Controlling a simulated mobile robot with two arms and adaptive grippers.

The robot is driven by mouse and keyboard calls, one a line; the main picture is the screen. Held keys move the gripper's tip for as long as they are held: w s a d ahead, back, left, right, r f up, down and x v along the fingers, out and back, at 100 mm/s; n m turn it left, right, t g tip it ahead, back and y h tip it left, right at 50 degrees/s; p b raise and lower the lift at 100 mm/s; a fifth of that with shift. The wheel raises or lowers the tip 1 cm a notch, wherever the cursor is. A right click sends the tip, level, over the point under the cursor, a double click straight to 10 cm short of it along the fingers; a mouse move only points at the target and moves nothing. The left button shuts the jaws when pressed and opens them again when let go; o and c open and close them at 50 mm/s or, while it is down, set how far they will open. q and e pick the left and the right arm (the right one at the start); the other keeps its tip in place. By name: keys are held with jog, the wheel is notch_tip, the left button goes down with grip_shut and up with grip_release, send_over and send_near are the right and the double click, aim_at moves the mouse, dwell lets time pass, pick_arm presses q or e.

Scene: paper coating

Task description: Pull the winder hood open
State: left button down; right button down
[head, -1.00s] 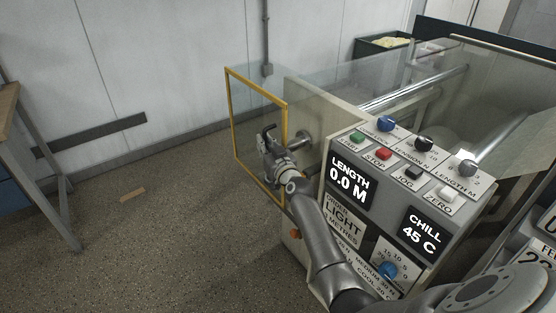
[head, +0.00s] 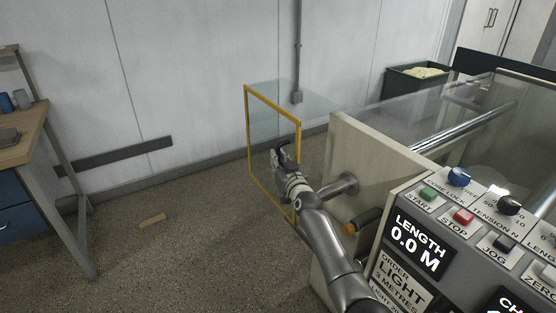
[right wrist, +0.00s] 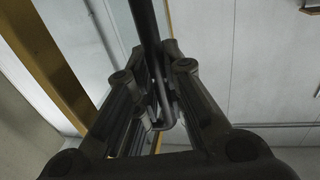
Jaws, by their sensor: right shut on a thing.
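The winder hood (head: 272,125) is a clear box with a yellow frame on its near face. It stands at the left end of the coating machine, beside the cream end panel (head: 375,165). In the right wrist view, my right gripper (right wrist: 155,105) is shut on a dark bar, the hood handle (right wrist: 146,40). The yellow frame (right wrist: 62,65) runs close by on the left there. My left gripper is not in view.
The control panel (head: 440,243), with knobs and buttons, stands right of my right arm. A metal roller end (head: 340,187) sticks out near my forearm. A desk (head: 20,130) stands at the far left. The floor between is open, with a small tan piece (head: 152,219) on it.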

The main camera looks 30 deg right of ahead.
jog(key=c, duration=1.5)
grip_release()
jog(key=shift+s, duration=0.1)
jog(key=s+a, duration=0.1)
jog(key=s, duration=1)
jog(key=shift+s+a, duration=0.2)
jog(key=shift+s, duration=0.2)
